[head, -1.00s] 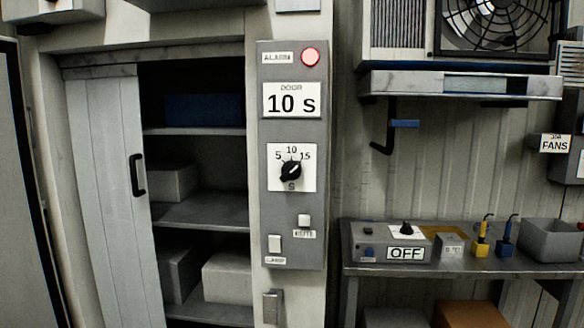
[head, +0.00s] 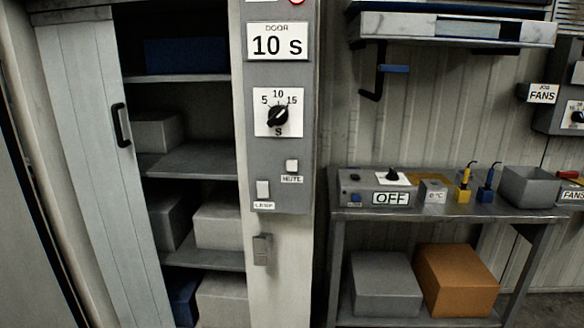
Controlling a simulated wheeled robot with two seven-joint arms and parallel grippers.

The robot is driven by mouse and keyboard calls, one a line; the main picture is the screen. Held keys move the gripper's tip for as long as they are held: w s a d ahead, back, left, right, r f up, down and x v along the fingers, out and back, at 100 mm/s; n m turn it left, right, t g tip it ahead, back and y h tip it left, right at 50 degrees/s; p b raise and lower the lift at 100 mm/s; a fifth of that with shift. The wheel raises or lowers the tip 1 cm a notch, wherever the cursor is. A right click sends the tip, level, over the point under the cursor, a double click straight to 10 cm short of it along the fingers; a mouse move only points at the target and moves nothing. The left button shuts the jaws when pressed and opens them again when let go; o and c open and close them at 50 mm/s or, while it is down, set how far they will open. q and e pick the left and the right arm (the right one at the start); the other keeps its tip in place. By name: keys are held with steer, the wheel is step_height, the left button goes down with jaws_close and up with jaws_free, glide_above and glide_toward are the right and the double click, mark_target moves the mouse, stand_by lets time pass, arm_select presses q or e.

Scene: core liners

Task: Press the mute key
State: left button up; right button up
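The mute key (head: 292,165) is a small pale square button low on the right of the grey wall panel (head: 244,140). A label reading MUTE (head: 291,179) sits just under it. Nothing covers the key, and I cannot tell whether it is pressed in. The lamp key (head: 263,188) is a larger pale button to its lower left. Above them are a black dial (head: 278,115) and a display reading 10 S (head: 278,42). The red alarm light (head: 297,2) is cut by the top edge. Neither of my grippers is in view.
Left of the panel is a shelf cabinet with boxes and a sliding door (head: 85,150). Right of it is a metal bench (head: 430,213) with a control box (head: 365,190), yellow and blue plugs and a grey bin (head: 528,186). Boxes sit below. A bracket (head: 375,75) projects above.

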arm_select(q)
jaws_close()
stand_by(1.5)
